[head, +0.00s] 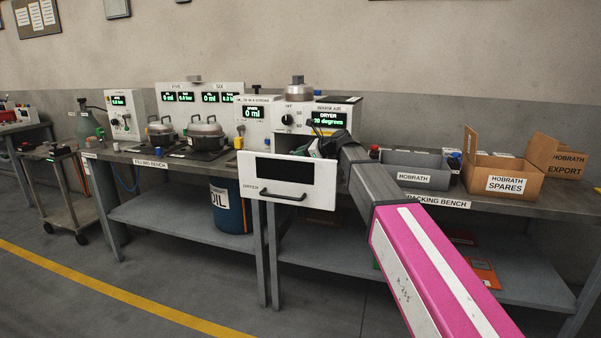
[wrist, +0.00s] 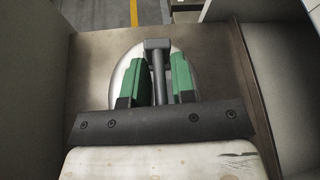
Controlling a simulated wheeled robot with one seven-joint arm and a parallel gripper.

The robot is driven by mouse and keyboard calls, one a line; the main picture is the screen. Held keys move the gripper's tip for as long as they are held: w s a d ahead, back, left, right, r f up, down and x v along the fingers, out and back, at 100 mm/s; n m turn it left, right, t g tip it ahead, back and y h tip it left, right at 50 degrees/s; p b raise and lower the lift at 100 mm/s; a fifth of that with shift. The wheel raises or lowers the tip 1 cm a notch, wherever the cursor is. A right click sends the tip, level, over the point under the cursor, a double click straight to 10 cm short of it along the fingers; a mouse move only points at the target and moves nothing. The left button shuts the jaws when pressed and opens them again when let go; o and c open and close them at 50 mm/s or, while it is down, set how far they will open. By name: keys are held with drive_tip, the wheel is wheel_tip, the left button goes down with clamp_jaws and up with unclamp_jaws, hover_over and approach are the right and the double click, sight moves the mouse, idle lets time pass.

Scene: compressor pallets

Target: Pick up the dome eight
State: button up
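A round pale metal dome (wrist: 122,78) lies under my gripper in the wrist view, with a dark T-shaped handle (wrist: 158,62) on top. I cannot read a number on it. My gripper (wrist: 160,75) has its green fingers on either side of the handle, with narrow gaps showing, so it looks open. In the head view my gripper (head: 326,146) is low over the pulled-out dryer drawer (head: 288,180), and the dome there is hidden behind the drawer front and my arm.
The dryer (head: 310,118) stands behind the drawer. Two lidded pots (head: 206,138) sit on the filling bench to the left. A grey bin (head: 415,170) and cardboard spares box (head: 503,182) stand on the packing bench to the right. The drawer wall (wrist: 285,90) rises close on the right.

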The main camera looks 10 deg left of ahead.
clamp_jaws()
idle(1.3)
